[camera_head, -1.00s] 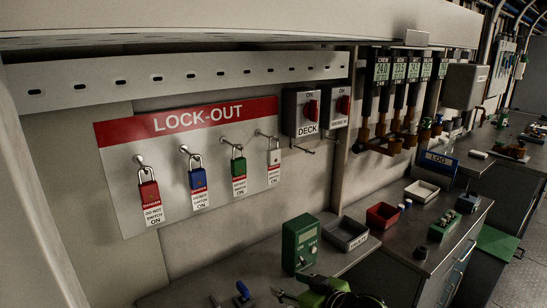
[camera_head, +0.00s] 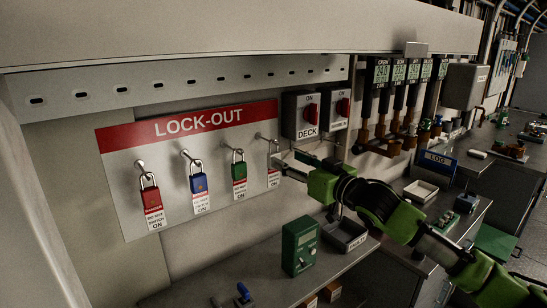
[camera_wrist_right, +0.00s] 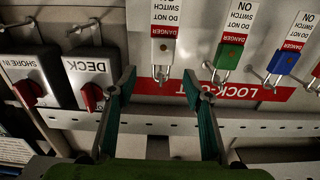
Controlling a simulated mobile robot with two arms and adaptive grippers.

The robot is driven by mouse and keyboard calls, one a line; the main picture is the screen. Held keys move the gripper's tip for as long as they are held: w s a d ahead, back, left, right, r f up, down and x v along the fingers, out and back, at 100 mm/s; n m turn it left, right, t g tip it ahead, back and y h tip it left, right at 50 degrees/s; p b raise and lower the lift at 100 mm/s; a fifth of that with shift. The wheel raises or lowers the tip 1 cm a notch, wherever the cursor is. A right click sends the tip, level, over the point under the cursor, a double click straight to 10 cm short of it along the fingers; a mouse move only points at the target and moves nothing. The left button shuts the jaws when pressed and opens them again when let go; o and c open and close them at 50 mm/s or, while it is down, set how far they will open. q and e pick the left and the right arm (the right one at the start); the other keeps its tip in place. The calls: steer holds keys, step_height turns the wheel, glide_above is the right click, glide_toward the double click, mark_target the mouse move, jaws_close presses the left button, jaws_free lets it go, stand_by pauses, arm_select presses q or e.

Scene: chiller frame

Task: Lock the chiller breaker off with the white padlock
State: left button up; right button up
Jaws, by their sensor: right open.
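The white padlock (camera_wrist_right: 162,48) hangs from a hook on the red-and-white LOCK-OUT board (camera_head: 190,124), with its tag. In the head view only part of the white padlock (camera_head: 274,161) shows beside my right gripper. My right gripper (camera_head: 290,163) is open in front of it. In the wrist view, which is upside down, the fingers (camera_wrist_right: 160,82) stand apart on either side of its shackle, not visibly closed on it. Two grey switch boxes with red handles, DECK (camera_head: 300,116) and another (camera_head: 335,108), are right of the board. I cannot read CHILLER on either. My left gripper is out of view.
Red (camera_head: 151,198), blue (camera_head: 199,183) and green (camera_head: 239,171) padlocks hang left of the white one. A slotted rail (camera_head: 190,82) runs above. Gauges and pipes are further right.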

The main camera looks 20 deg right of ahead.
mark_target(276, 155)
steer(key=p+x, duration=0.2)
steer(key=x, duration=0.4)
steer(key=shift+a+f, duration=0.1)
steer(key=shift+a, duration=0.05)
steer(key=shift+w+a+f+p, duration=0.1)
steer(key=shift+w+a+p, duration=0.1)
steer(key=shift+w+p, duration=0.25)
steer(key=shift+w, duration=0.1)
jaws_close()
